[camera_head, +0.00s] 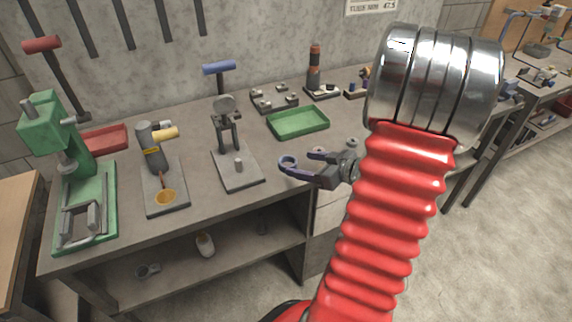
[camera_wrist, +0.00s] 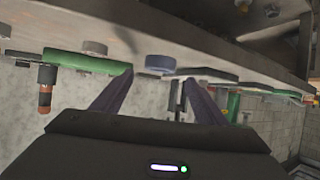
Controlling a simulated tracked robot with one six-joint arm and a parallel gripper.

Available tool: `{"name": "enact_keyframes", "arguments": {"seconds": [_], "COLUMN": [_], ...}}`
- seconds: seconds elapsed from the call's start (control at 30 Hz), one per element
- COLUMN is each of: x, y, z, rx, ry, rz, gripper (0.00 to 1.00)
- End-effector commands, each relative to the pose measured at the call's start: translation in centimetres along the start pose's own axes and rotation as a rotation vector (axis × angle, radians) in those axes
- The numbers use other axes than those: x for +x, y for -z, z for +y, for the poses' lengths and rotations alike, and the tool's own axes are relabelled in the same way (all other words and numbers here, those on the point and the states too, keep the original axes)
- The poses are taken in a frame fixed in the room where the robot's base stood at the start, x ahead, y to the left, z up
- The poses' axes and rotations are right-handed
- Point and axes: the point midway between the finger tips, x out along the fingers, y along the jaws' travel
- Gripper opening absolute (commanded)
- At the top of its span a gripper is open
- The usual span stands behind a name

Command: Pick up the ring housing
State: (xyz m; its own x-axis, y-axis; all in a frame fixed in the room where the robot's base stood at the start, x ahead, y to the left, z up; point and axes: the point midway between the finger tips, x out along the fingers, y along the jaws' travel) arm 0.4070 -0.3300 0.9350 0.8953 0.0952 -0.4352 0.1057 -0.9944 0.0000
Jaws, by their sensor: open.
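The ring housing (camera_head: 288,158) appears as a small blue ring-shaped part at the bench's front edge in the head view. In the wrist view, which is upside down, a blue round part (camera_wrist: 160,64) shows between and beyond the fingertips. My gripper (camera_head: 300,164) is open, with its dark purple fingers pointing left at the ring from its right side. In the wrist view my gripper (camera_wrist: 157,79) has a gap between its fingers with nothing clearly held. Whether a finger touches the ring cannot be told.
The grey workbench (camera_head: 205,198) carries a green tray (camera_head: 298,122) behind the ring. Left of it is a plate with a grey upright stand (camera_head: 240,172). A green press (camera_head: 55,135) stands at far left. My red arm hides the bench's right part.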

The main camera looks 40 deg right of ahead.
Motion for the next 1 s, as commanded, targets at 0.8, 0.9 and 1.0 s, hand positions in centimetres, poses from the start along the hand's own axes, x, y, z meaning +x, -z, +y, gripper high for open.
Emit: {"name": "enact_keyframes", "arguments": {"seconds": [0.8, 0.9, 1.0], "x": [4.6, 5.5, 5.9], "y": [0.1, 0.1, 0.2], "z": [-0.1, -0.1, 0.0], "rx": [0.000, -0.001, -0.001], "ry": [0.004, 0.004, 0.001], "rz": [-0.001, 0.000, 0.000], "gripper": [0.67, 0.67, 0.67]}}
